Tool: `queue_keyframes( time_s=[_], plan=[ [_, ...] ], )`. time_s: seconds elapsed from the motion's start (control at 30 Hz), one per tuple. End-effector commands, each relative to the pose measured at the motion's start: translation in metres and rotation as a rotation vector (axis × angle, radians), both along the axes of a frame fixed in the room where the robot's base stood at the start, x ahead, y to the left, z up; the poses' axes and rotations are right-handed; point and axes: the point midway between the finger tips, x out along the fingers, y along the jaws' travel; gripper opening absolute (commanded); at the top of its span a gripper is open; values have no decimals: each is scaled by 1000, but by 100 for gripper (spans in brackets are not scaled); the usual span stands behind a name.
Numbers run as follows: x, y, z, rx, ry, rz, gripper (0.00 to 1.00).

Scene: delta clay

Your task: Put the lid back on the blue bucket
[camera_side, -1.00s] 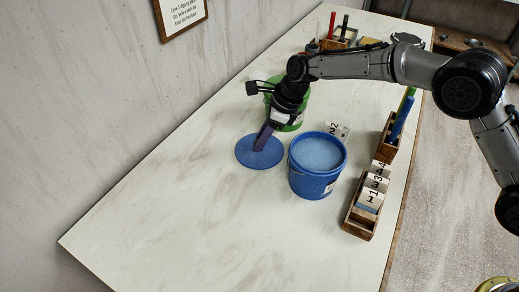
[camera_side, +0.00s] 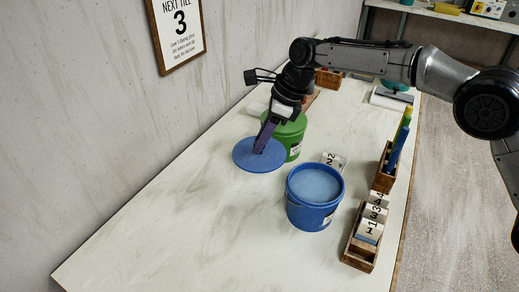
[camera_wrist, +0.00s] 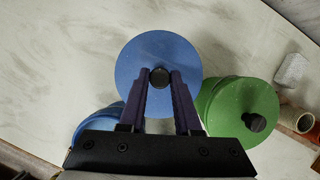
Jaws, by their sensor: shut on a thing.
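My gripper (camera_side: 258,150) points down and is shut on the dark knob of the round blue lid (camera_side: 272,161). The lid hangs roughly level, raised off the table. In the wrist view, the knob (camera_wrist: 160,77) sits between the two fingers, with the lid (camera_wrist: 160,50) spread out beyond them. The blue bucket (camera_side: 309,215) stands upright and uncovered to the right of and nearer than the lid in the side view, with a pale blue surface inside. In the wrist view, only part of the bucket (camera_wrist: 97,122) shows at lower left, behind my gripper.
A green bucket (camera_side: 293,143) stands behind the lid; its green cover has a dark knob (camera_wrist: 254,122). A wooden box of numbered cards (camera_side: 359,248) and a holder with upright blue and green items (camera_side: 386,172) line the right edge. The table's left and front are clear.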

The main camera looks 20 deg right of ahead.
Motion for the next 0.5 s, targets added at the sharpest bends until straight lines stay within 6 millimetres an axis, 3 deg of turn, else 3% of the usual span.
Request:
queue_keyframes(
  time_s=[0.17, 0.3, 0.5],
  plan=[
    [-26, -24, 33, 3, -4, -2, 0],
    [-57, -49, 55, 2, -3, -1, 0],
    [-99, -78, 73, 1, -2, 1, 0]
  ],
)
